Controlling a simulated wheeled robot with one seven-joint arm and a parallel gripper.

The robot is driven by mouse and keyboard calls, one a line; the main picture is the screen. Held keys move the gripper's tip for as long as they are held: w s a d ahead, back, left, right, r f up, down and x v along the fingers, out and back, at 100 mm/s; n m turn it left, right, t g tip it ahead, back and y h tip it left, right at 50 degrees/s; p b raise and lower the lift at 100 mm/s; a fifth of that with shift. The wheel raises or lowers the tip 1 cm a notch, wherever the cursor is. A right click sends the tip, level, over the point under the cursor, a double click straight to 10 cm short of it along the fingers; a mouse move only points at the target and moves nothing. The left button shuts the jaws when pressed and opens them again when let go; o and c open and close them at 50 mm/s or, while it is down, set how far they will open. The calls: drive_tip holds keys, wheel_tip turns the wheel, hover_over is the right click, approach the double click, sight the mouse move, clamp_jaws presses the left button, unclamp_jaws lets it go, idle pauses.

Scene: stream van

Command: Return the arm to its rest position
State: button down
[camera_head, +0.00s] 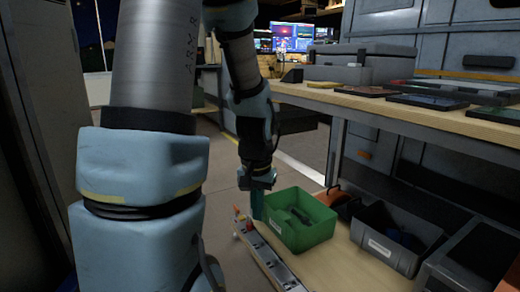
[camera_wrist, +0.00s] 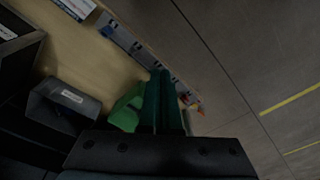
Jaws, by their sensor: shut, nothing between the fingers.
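My arm reaches down in the head view. My gripper (camera_head: 257,205) hangs beside the left wall of a green bin (camera_head: 318,232) on the lower shelf. Its teal fingers point down and are shut, with nothing held. In the wrist view the two fingers of my gripper (camera_wrist: 163,75) lie side by side, and part of the green bin (camera_wrist: 124,118) shows left of them. In the head view a dark object lies inside the green bin. I cannot tell from this view whether the fingers touch the bin wall.
A metal rail (camera_head: 272,262) with small coloured parts runs along the shelf's left edge. A grey bin (camera_head: 390,252) and an orange-and-black item (camera_head: 340,203) stand right of the green bin. The upper worktop (camera_head: 420,113) overhangs at right. Open floor (camera_head: 215,225) lies left of the shelf.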

drive_tip(key=s+a+r+n+p, duration=0.25)
drive_tip(key=s+a+r, duration=0.2)
drive_tip(key=a, duration=0.25)
wheel_tip(320, 180, up, 38)
drive_tip(key=p, duration=3.7)
drive_tip(key=shift+w+d, duration=0.2)
drive_tip(key=shift+d, duration=0.05)
drive_tip(key=shift+d, duration=0.1)
